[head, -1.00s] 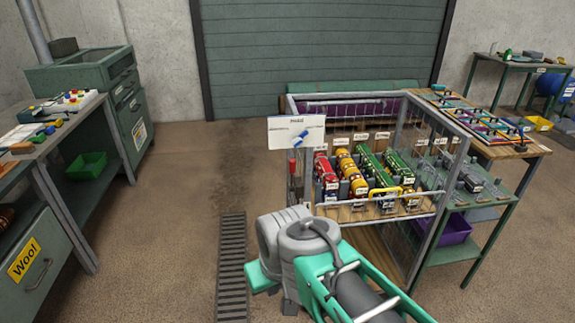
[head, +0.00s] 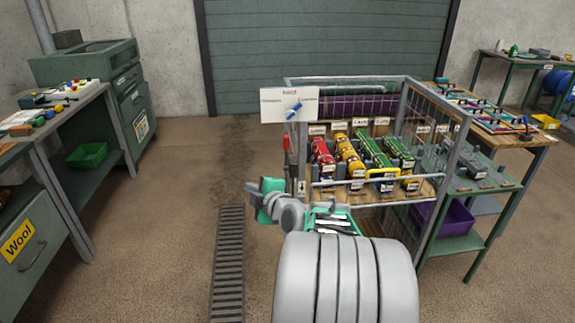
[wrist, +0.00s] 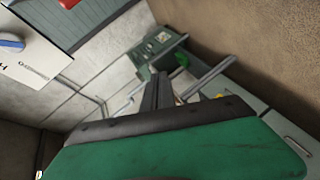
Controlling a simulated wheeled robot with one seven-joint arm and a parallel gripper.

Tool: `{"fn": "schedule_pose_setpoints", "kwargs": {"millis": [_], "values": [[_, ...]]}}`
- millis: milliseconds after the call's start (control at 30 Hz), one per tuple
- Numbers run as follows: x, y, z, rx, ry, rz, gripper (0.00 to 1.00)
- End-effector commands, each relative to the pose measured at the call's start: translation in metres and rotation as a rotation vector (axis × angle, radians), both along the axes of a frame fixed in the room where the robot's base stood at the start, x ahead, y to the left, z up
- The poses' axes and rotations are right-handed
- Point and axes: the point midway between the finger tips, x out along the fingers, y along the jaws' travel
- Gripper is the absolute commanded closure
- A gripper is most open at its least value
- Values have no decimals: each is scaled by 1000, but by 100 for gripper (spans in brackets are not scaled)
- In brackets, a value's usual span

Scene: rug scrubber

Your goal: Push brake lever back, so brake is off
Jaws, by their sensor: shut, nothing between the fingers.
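The likely brake lever (head: 287,149), with a red grip, stands upright at the front left post of the wire cage. A red piece at the top edge of the wrist view (wrist: 68,3) looks like its grip. My gripper (head: 251,188) is left of and below the lever in the head view, apart from it. Its dark fingers (wrist: 158,92) are together with nothing between them. A white sign panel (head: 272,105) with a blue knob (head: 293,107) is above the lever; the knob also shows in the wrist view (wrist: 11,42). The lever's base is hard to make out.
The wire cage (head: 440,190) holds several red, yellow and green toy-like machines. A green side table (head: 490,200) stands right of it. A workbench (head: 60,125) and cabinet stand at left. The floor (head: 160,220) between, with a drain grate (head: 228,265), is clear.

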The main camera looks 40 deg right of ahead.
Motion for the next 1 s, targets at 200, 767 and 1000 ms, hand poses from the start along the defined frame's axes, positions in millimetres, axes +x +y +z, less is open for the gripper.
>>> {"fn": "schedule_pose_setpoints", "kwargs": {"millis": [200, 767, 1000], "values": [[-52, -125, 5, -411, -216, -218, 100], [21, -173, 21, -467, -232, -248, 100], [58, -191, 22, -468, -231, -249, 100]]}}
